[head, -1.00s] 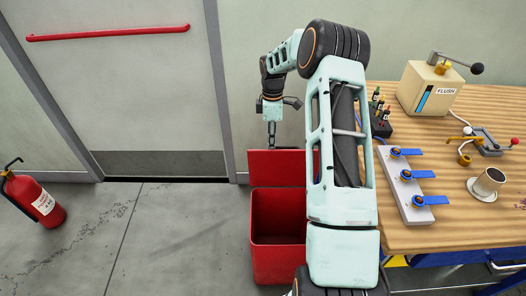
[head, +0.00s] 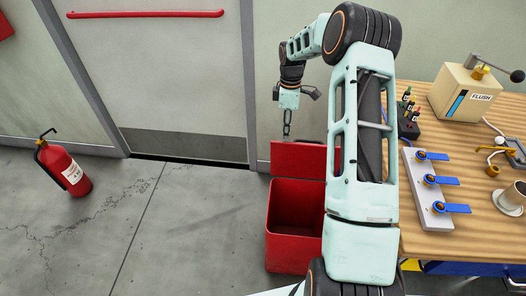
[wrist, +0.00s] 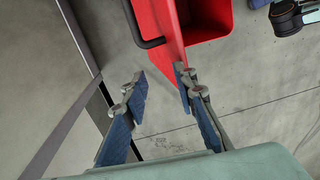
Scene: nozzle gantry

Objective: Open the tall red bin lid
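The tall red bin (head: 293,222) stands on the floor left of the workbench, its inside visible from above. Its red lid (head: 297,158) stands raised at the back of the opening, so the bin is open. My gripper (head: 287,130) is just above the lid's top edge. In the wrist view my gripper (wrist: 160,78) is open, with nothing between its blue-padded fingers. The lid (wrist: 163,28) with its dark handle (wrist: 142,38) shows just beyond the fingertips, and the bin (wrist: 206,18) shows to its right. My arm hides part of the lid's right side.
A door with a red bar (head: 145,14) is behind. A fire extinguisher (head: 66,170) stands at left. The floor between is clear.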

